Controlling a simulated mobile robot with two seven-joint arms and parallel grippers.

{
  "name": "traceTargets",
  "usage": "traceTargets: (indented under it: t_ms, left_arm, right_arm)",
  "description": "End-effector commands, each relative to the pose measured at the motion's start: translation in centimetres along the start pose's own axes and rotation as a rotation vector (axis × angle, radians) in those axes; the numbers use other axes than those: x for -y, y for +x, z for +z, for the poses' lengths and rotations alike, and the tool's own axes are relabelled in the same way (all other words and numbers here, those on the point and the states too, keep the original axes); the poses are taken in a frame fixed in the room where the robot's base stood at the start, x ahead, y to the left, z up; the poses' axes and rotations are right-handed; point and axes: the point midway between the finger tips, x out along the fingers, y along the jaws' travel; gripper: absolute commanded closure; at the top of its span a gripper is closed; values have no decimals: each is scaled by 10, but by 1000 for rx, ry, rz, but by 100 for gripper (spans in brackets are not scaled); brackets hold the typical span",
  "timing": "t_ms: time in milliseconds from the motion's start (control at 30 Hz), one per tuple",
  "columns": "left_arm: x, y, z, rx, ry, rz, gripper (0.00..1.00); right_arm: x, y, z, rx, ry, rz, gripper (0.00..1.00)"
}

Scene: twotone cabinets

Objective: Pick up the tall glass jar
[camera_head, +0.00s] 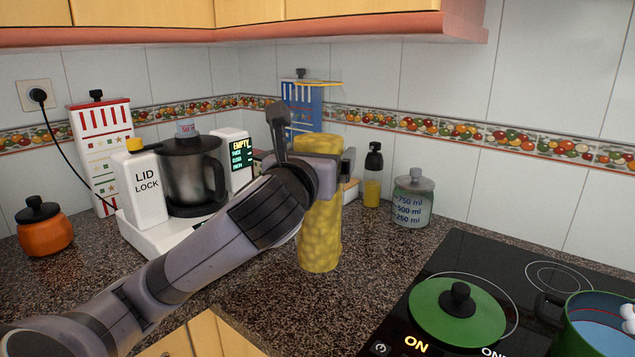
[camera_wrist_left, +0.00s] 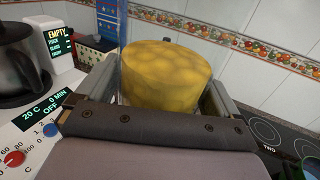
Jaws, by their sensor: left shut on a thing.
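The tall glass jar (camera_head: 320,235), filled with lumpy yellow contents, is upright over the speckled counter. I cannot tell whether its base touches the counter. My left gripper (camera_head: 328,168) is shut on its upper part, reaching from the left. In the left wrist view the jar's yellow top (camera_wrist_left: 165,75) sits between the fingers. The gripper hides part of the jar's upper body in the head view. My right gripper is not in view.
A food processor (camera_head: 150,235) stands left of the jar, partly behind my arm. A dark-capped bottle (camera_head: 372,190) and a grey-lidded measuring jar (camera_head: 412,205) stand to the right. A hob with a green lid (camera_head: 440,325) and a green pot (camera_head: 580,335) lies front right.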

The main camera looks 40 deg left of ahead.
Motion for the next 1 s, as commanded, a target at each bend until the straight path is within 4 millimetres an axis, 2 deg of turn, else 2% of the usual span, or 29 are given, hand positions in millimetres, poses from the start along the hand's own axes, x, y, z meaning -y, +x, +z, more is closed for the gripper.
traceTargets:
  t_ms: [33, 100, 400, 633, 1000]
  left_arm:
    - [-1, 0, 21, 10, -2, 2, 51]
    - [-1, 0, 36, 8, -3, 2, 51]
    - [0, 0, 84, 6, -3, 1, 51]
    - [0, 0, 100, 2, -1, 2, 51]
    - [0, 0, 102, 2, -1, 1, 51]
  right_arm:
    - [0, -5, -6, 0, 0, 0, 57]
    - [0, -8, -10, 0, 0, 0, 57]
    - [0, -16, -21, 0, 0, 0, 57]
    - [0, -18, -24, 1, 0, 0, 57]
    - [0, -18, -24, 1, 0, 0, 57]
